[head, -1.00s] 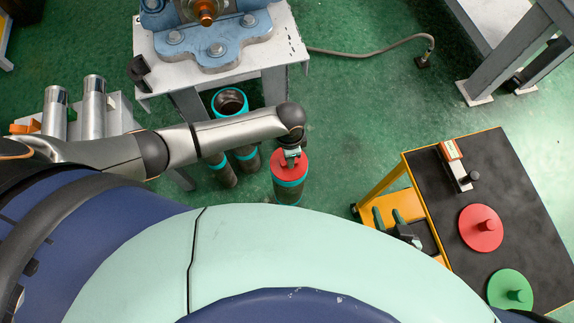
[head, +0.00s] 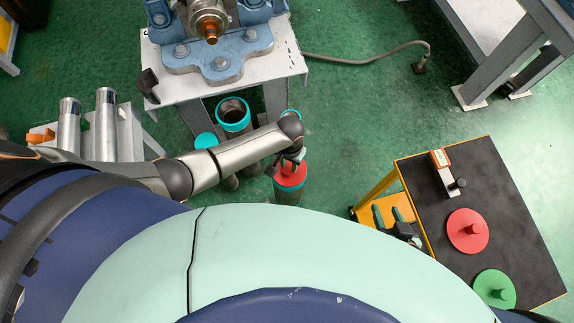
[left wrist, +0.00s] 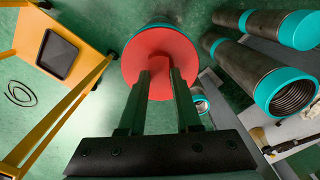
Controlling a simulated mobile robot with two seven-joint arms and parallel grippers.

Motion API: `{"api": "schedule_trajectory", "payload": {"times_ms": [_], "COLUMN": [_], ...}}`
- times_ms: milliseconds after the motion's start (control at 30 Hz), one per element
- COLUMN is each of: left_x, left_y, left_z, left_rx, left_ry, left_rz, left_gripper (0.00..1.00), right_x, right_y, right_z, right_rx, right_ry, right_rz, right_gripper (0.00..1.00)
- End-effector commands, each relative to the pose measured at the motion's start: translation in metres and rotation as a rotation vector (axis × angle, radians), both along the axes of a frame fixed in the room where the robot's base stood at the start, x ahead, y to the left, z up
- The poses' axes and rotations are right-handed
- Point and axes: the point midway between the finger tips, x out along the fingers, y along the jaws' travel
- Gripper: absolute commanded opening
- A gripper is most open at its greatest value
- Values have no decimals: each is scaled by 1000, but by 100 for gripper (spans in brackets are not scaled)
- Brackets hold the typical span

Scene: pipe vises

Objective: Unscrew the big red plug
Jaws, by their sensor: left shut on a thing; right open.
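A red plug (head: 291,174) caps the top of an upright dark pipe with a teal collar (head: 290,195). In the left wrist view the red plug (left wrist: 158,52) is a broad round disc facing me. My left gripper (head: 293,157) is over the plug and shut on it. In the left wrist view its two dark fingers (left wrist: 160,75) reach to the plug's face. The exact grip on its middle is partly hidden by the fingers. My right gripper (head: 388,215) is open and empty beside the yellow-framed cart, with its green fingers apart.
A black-topped cart (head: 510,215) at right carries another red disc with a knob (head: 467,231), a green disc (head: 494,289) and a small tool (head: 446,170). More teal-collared pipes (head: 233,113) stand beside a white table (head: 290,60) bearing a blue vise (head: 220,65). Green floor between is clear.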

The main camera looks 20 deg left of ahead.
Motion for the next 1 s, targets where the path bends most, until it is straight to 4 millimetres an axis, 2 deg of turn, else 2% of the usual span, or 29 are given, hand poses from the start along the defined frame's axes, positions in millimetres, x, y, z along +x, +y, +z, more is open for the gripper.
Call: {"api": "schedule_trajectory", "payload": {"times_ms": [33, 200, 333, 433, 667, 700, 900, 1000], "left_x": [-3, -2, -2, -1, -1, -1, 0, 0], "left_y": [-2, -3, -2, -2, -1, -1, -1, -1], "left_z": [4, 3, 0, 0, 0, 0, 0, 0], "left_rx": [-5, -4, -3, -2, -2, -2, -1, -1], "left_ry": [7, 7, 4, 3, 1, 1, 1, 0], "left_rz": [86, 391, 567, 630, 639, 638, 637, 636], "left_gripper": [0, 0, 0, 0, 0, 35, 57, 57], "right_x": [0, 0, 0, 0, 0, 0, 0, 0], "right_y": [0, 0, 0, 0, 0, 0, 0, 0], "right_z": [10, 21, 20, 20, 19, 19, 19, 19], "right_rx": [0, 0, 0, 0, 0, 0, 0, -1], "right_ry": [0, -1, -1, -1, -1, -1, -1, 0], "right_rz": [0, 0, 0, 0, 0, 0, -1, -1], "right_gripper": [50, 50, 50, 50, 50, 50, 50, 50]}}
